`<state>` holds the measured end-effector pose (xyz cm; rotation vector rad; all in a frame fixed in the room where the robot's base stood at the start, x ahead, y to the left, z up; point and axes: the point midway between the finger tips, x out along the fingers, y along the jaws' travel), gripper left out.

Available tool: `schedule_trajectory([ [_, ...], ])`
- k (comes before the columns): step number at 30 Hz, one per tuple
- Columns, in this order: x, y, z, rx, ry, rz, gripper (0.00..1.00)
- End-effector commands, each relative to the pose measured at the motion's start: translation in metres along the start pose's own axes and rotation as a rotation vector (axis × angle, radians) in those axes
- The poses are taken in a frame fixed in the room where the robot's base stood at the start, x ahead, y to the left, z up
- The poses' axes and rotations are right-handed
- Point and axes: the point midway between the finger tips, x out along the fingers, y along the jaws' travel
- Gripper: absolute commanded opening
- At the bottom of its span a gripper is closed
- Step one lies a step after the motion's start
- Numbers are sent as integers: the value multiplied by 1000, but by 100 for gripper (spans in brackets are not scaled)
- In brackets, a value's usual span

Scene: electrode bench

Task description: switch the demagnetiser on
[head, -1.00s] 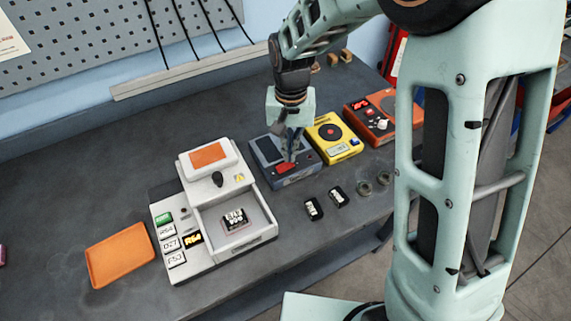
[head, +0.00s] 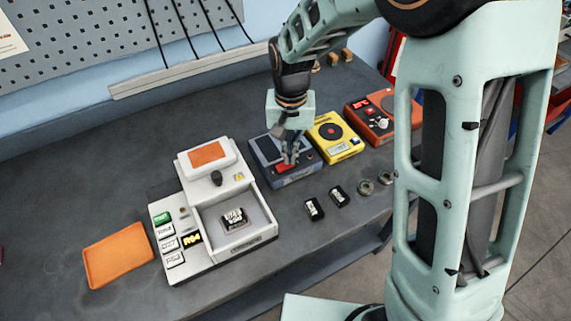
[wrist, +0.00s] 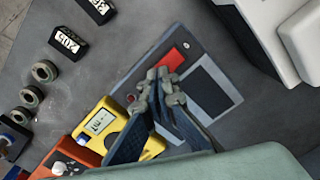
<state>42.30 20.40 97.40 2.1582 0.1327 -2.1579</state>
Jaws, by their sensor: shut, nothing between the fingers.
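The demagnetiser is likely the blue-grey box (head: 262,160) in the middle of the bench, with a dark panel on its top. In the wrist view the same box (wrist: 226,88) shows a red rocker switch (wrist: 172,61) on a grey strip and a small red round spot near one end. My gripper (head: 290,161) points down over the front of this box. In the wrist view its fingertips (wrist: 159,82) are closed together beside the red switch and cover part of it. I cannot tell whether they touch it or which way the switch is tipped.
A yellow device (head: 325,147) stands close to the right, then an orange device (head: 371,128). A white machine (head: 204,270) with an open bay is at left. Small black blocks (head: 314,210) and metal rings (head: 365,187) lie in front. An orange tray (head: 104,255) lies far left.

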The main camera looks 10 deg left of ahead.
Motion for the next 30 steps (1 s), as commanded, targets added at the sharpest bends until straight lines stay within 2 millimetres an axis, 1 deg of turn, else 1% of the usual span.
schedule_trajectory([
  [19, 11, 0, 0, 0, -1, 0, 0],
  [25, 4, 0, 0, 0, -1, 0, 0],
  [30, -10, 0, 0, 0, 0, 0, 0],
])
